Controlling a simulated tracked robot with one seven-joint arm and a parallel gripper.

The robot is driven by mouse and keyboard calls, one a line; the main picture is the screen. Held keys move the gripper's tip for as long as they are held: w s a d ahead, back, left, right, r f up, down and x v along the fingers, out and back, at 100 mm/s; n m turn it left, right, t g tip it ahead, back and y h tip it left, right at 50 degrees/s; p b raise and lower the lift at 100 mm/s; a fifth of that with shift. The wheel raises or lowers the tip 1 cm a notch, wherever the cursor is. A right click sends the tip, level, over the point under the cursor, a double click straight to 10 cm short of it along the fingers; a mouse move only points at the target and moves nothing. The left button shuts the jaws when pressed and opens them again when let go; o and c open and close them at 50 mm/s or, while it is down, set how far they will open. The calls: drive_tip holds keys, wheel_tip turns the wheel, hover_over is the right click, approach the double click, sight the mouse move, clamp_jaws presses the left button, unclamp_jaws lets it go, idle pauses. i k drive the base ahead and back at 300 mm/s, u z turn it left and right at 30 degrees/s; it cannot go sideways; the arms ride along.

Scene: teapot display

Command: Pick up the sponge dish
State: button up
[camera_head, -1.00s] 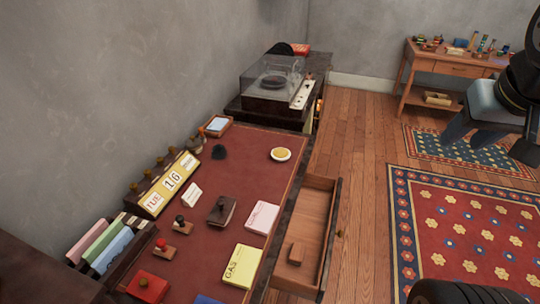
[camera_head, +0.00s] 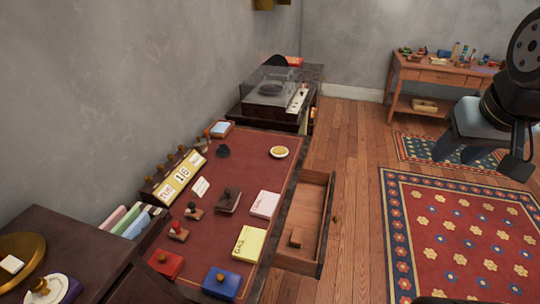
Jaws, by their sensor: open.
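My gripper (camera_head: 478,158) hangs at the right of the view, in the air over the floor and rugs. It is open, with nothing seen between its fingers, and is well apart from the dish.
An open drawer (camera_head: 320,215) sticks out from the desk's right side with a small wooden block inside. Stamps, notepads and a calendar (camera_head: 180,177) stand on the desk. A record player (camera_head: 272,92) is behind. A dark cabinet (camera_head: 80,240) fills the near left.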

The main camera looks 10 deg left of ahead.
sight(279, 152)
drive_tip(key=z, duration=0.1)
drive_tip(key=i, duration=0.85)
